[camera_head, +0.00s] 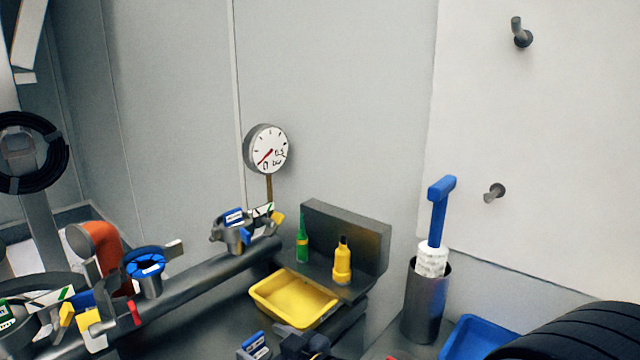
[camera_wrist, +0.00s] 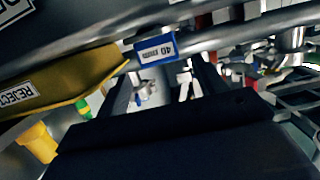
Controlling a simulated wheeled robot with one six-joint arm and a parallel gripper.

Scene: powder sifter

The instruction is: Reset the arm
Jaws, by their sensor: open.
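My gripper (camera_wrist: 166,84) shows in the wrist view as two dark fingers spread apart, with nothing visibly held between them. A blue tag marked 40 (camera_wrist: 156,49) shows beyond the fingertips; I cannot tell its distance from them. A yellow tray labelled REJECT (camera_wrist: 70,82) lies left of the fingers in that view. In the head view a dark shape at the bottom edge may be part of my arm, but I cannot tell. The yellow tray (camera_head: 262,303) is empty in the head view.
A grey pipe (camera_head: 200,284) with blue-tagged valves (camera_head: 149,265) runs along the left. A green bottle (camera_head: 302,243) and yellow bottle (camera_head: 342,262) stand on a dark shelf. A blue-handled tool (camera_head: 439,215) stands in a cylinder (camera_head: 425,300). A gauge (camera_head: 268,150) stands behind.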

